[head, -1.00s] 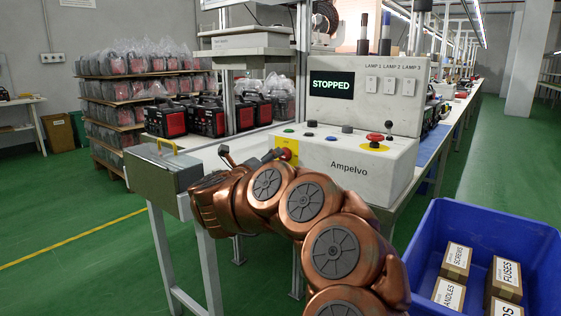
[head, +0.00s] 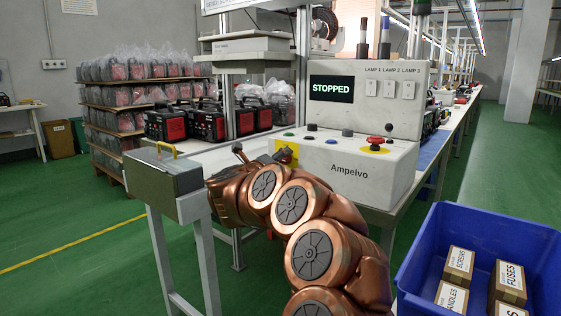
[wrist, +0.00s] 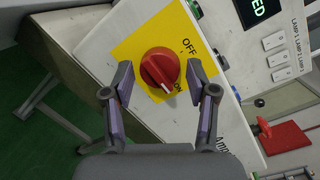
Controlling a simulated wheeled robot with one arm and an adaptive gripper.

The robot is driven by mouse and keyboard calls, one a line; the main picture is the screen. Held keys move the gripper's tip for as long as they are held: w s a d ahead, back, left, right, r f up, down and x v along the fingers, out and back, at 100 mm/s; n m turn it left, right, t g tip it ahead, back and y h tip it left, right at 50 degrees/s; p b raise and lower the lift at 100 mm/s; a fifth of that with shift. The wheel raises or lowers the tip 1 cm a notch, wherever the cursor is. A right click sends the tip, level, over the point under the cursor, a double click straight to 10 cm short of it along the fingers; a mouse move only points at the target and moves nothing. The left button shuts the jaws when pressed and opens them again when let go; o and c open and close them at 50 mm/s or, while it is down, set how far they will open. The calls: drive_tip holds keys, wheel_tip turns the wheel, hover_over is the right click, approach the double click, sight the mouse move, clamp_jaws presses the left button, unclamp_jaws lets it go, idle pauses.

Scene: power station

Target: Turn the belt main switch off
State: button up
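The belt main switch is a red rotary knob (wrist: 160,70) on a yellow plate (wrist: 135,47) marked OFF and ON, seen in the wrist view. Its grip ridge points down-right toward the ON label. My gripper (wrist: 160,76) is open, with one finger on each side of the knob and visible gaps between. In the head view my gripper (head: 264,153) is at the left end of the white Ampelvo control box (head: 345,172), and its fingers largely cover the switch. The screen (head: 331,88) reads STOPPED.
A red emergency button (head: 375,141) and several small buttons are on the box top. A grey metal case (head: 165,172) stands just left of my gripper. A blue crate (head: 425,255) with several cartons is at the lower right. Black-red machines (head: 212,120) stand behind.

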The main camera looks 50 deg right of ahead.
drive_tip(key=c, duration=0.8)
